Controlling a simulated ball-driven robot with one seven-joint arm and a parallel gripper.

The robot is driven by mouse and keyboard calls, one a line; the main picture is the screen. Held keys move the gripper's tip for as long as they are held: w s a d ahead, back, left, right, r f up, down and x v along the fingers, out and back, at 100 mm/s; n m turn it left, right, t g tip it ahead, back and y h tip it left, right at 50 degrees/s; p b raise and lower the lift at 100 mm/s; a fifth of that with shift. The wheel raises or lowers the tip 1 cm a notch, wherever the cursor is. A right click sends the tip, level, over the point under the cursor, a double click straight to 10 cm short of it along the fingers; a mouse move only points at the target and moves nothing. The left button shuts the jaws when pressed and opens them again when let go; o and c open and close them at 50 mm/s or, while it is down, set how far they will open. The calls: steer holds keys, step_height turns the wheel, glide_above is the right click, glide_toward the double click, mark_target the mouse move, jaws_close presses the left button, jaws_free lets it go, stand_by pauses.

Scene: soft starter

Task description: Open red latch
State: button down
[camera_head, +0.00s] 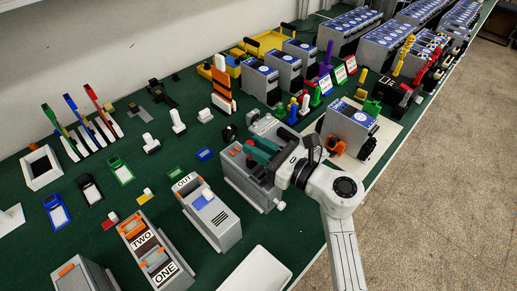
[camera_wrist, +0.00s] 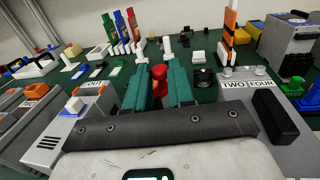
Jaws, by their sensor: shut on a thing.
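My gripper (camera_head: 260,150) is over the grey box (camera_head: 243,182) in the middle of the table, in the head view. Its two green fingers also show in the wrist view (camera_wrist: 158,80). A red part (camera_wrist: 159,73), which looks like the red latch, stands between the fingers, and the gripper is shut on it. Its lower part is hidden by the fingers and the dark gripper body. In the head view the fingers and arm hide most of it, and I cannot tell how far the latch is turned.
The grey OUT box (camera_head: 213,213) stands just left, with the TWO and ONE box (camera_head: 155,250) beyond it. A blue-topped unit (camera_head: 350,125) stands right of my arm. A white tray (camera_head: 258,270) lies near the front edge. Green table shows behind the grey box.

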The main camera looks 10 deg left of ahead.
stand_by(0.3)
steer(key=c, duration=1)
jaws_free()
steer(key=shift+d, duration=0.1)
steer(key=shift+b+v, duration=0.85)
steer(key=shift+v, duration=4.5)
